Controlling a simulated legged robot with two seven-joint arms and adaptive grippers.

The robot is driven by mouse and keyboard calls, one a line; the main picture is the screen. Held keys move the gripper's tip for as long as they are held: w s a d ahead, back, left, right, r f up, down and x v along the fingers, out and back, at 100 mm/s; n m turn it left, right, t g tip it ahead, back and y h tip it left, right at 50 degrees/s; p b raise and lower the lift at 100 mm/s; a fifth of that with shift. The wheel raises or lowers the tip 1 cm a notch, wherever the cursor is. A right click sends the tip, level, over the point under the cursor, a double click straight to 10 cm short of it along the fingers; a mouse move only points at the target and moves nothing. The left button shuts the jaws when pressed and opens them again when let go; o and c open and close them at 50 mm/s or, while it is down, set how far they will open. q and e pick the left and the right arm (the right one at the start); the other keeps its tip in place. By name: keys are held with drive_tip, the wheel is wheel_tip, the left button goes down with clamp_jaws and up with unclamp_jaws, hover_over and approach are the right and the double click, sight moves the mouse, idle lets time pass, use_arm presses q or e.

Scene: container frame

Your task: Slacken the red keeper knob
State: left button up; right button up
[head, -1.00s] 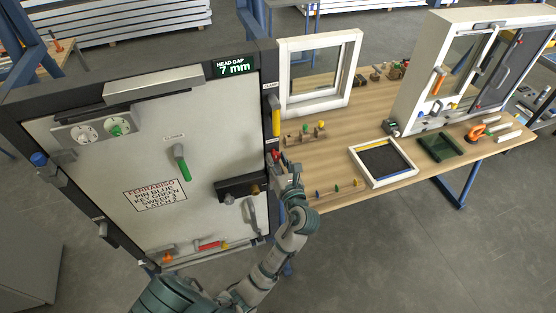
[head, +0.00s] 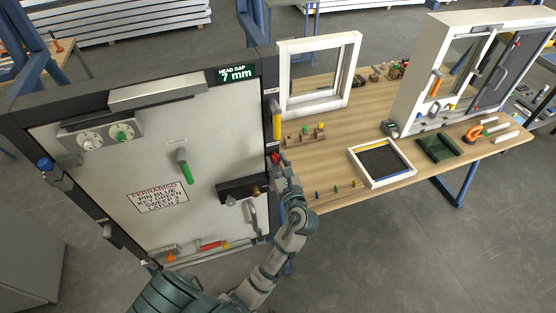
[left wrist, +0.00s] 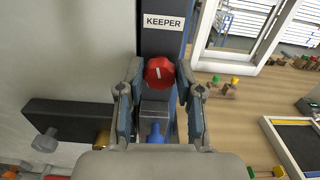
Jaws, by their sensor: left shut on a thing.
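The red keeper knob (left wrist: 159,72) sits on the dark right-hand post of the door frame, just below a white KEEPER label (left wrist: 163,22). A pale line marks its face, near upright in the left wrist view. My left gripper (left wrist: 159,78) has a finger on each side of the knob and is shut on it. In the head view the left gripper (head: 279,166) is at the frame's right edge, and the knob (head: 275,156) is a small red spot partly hidden by the fingers. My right gripper is not in view.
A blue part (left wrist: 155,132) stands below the knob. A dark block (head: 240,189) juts from the door left of the gripper. A yellow handle (head: 276,122) is above the knob. The wooden bench (head: 335,150) lies to the right. The display (head: 237,73) reads 7 mm.

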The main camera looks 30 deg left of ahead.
use_arm(q)
drive_tip(key=shift+n+p, duration=0.5)
drive_tip(key=shift+n, duration=0.5)
drive_tip(key=shift+f+n+p, duration=0.1)
drive_tip(key=shift+n+p, duration=0.2)
drive_tip(key=shift+n, duration=0.6)
drive_tip(key=n, duration=0.2)
drive_tip(key=shift+f+n, duration=0.1)
drive_tip(key=shift+n, duration=1.2)
drive_tip(key=n+b, duration=0.1)
drive_tip(key=n, duration=0.3)
drive_tip(key=shift+f, duration=0.1)
drive_tip(key=n+b, duration=0.1)
drive_tip(key=n, duration=0.3)
drive_tip(key=shift+b, duration=0.4)
drive_tip(key=shift+n, duration=0.3)
drive_tip(key=shift+r, duration=0.2)
